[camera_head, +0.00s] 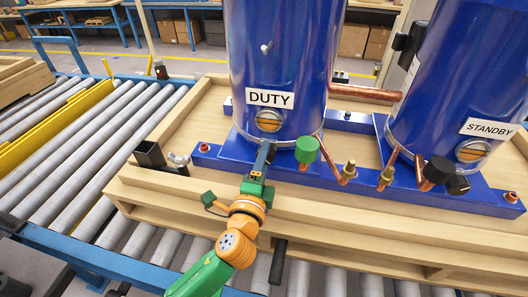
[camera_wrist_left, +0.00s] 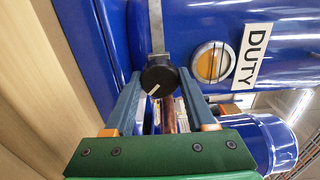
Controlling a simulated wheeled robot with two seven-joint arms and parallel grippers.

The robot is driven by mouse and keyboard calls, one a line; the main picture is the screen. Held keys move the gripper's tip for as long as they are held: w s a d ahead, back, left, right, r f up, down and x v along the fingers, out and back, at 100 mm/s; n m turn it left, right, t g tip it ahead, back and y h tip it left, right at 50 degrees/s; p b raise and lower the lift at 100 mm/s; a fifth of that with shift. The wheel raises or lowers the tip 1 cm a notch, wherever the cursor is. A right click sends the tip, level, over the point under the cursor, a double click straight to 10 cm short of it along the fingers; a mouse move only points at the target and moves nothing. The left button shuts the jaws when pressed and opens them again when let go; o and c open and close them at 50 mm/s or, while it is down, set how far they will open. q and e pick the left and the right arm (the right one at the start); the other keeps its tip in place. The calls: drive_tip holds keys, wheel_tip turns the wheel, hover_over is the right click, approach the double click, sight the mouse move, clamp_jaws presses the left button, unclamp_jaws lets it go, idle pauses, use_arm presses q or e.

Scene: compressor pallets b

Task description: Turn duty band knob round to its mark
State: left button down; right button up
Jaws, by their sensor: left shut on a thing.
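The duty band knob (camera_wrist_left: 157,76) is a round black knob with a white pointer line on it. In the left wrist view it sits between my fingertips, at the end of a grey strip against the blue DUTY compressor (camera_head: 275,62). The pointer line slants to the lower left there. I cannot make out a mark beside it. My left gripper (camera_head: 265,157) is shut on the knob, low at the front of the DUTY compressor; in the wrist view the fingers (camera_wrist_left: 160,92) flank it. In the head view the gripper hides the knob. My right gripper is not in view.
A green-capped valve (camera_head: 307,150) stands just right of my gripper, with copper pipe beside it. The STANDBY compressor (camera_head: 445,90) with a black-capped valve (camera_head: 438,169) is farther right. A black bracket (camera_head: 150,155) and wing nut (camera_head: 179,160) lie left. The wooden pallet (camera_head: 190,120) rests on rollers (camera_head: 100,140).

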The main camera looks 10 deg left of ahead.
use_arm(q)
drive_tip(key=shift+m+p, duration=0.6)
drive_tip(key=shift+m, duration=0.6)
drive_tip(key=shift+f+m, duration=0.1)
drive_tip(key=shift+m, duration=0.2)
drive_tip(key=shift+c, duration=1.1)
unclamp_jaws()
drive_tip(key=s+b, duration=0.1)
drive_tip(key=s, duration=0.5)
drive_tip(key=shift+s+f+b, duration=0.1)
drive_tip(key=shift+s+b, duration=0.25)
drive_tip(key=shift+b, duration=0.05)
drive_tip(key=shift+s, duration=0.35)
drive_tip(key=shift+w, duration=0.15)
